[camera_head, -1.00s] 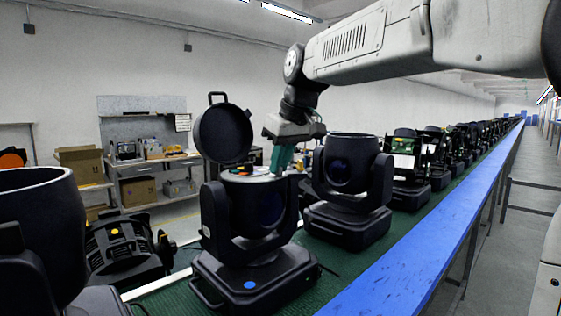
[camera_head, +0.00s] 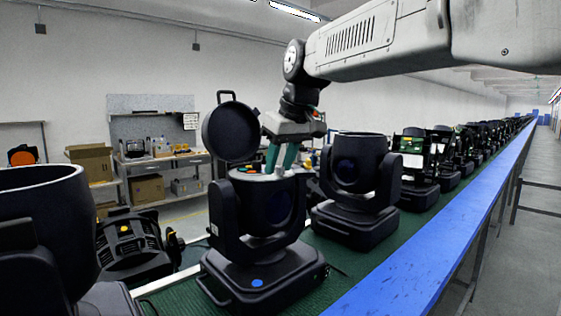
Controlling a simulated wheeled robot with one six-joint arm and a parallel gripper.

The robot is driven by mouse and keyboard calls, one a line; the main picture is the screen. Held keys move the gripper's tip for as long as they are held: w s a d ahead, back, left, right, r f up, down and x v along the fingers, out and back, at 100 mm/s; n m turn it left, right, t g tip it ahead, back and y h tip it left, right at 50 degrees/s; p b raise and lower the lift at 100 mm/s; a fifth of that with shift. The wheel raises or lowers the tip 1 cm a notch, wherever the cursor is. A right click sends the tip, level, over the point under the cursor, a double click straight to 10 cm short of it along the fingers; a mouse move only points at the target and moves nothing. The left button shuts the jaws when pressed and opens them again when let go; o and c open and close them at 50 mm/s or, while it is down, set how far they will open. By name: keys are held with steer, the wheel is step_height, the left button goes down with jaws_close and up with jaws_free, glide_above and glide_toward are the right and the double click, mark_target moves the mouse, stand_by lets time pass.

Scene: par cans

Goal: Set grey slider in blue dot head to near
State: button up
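The blue dot head (camera_head: 262,245) stands on the green belt, with a blue dot (camera_head: 257,283) on its base. Its round black lid (camera_head: 231,132) is swung up, and the top plate (camera_head: 246,176) shows a few small coloured parts. My gripper (camera_head: 279,171) points down over this plate from above right. Its two green fingers are spread apart, with their tips at or just above the plate. The grey slider is too small to make out, and I cannot tell whether anything lies between the fingertips.
Another dark head (camera_head: 354,190) stands close behind to the right, and more follow along the green belt (camera_head: 300,289). A large dark head (camera_head: 45,235) is at near left. A blue rail (camera_head: 430,255) runs along the right. Shelves with boxes (camera_head: 147,189) stand at the back wall.

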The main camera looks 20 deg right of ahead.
steer(key=v, duration=0.7)
steer(key=shift+s+r, duration=0.15)
steer(key=shift+r, duration=0.15)
steer(key=s+d+f+m+g+h, duration=0.1)
steer(key=s+d+f+m, duration=0.1)
steer(key=s+f, duration=1.1)
steer(key=s+d+f+m+g, duration=0.1)
steer(key=s+d+f+m, duration=0.1)
steer(key=s+f, duration=1.2)
steer(key=shift+s+g+h, duration=0.3)
steer(key=shift+s+h, duration=0.1)
steer(key=shift+s, duration=0.3)
steer(key=shift+d, duration=0.1)
stand_by(0.6)
